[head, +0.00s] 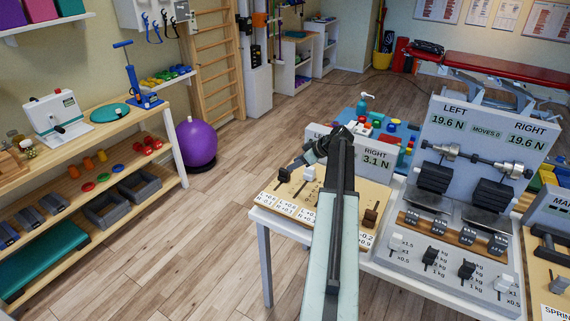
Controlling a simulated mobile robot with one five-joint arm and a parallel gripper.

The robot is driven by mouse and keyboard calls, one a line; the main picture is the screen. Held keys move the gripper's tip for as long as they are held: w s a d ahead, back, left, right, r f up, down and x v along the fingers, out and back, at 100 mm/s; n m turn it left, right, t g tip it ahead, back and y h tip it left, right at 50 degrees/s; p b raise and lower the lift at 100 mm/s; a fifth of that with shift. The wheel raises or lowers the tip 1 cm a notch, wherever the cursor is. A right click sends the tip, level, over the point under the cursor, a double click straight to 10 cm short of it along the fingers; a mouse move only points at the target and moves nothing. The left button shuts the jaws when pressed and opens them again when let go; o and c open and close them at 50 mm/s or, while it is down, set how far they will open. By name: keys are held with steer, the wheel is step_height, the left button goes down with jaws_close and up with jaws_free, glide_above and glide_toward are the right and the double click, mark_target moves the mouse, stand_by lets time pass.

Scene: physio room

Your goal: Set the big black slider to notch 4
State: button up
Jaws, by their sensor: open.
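Several sliders stand on the grey panel (385,262) in front of the LEFT/RIGHT display. Two have black handles, a left one (430,256) and a right one (466,270); the right one looks slightly bigger. I cannot tell which is the big black slider, nor read their notches. A dark brown handle (371,216) also stands on the wooden board (348,239) to the left. My arm crosses that board, hiding its middle. My gripper (297,163) is open over the board's far left part, away from the grey panel's sliders. Its fingertips are small and dark.
White handles (398,243) and (502,286) flank the black ones. Behind them are small weights on a wooden strip (440,231) and a display (490,125) reading 19.6 N on both sides. Another display (372,159) stands behind my arm. Floor (190,255) is clear at left.

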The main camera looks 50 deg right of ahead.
mark_target(284, 169)
steer(key=b+x, duration=0.6)
steer(key=x, duration=0.2)
steer(key=shift+f, duration=0.1)
jaws_close()
stand_by(1.2)
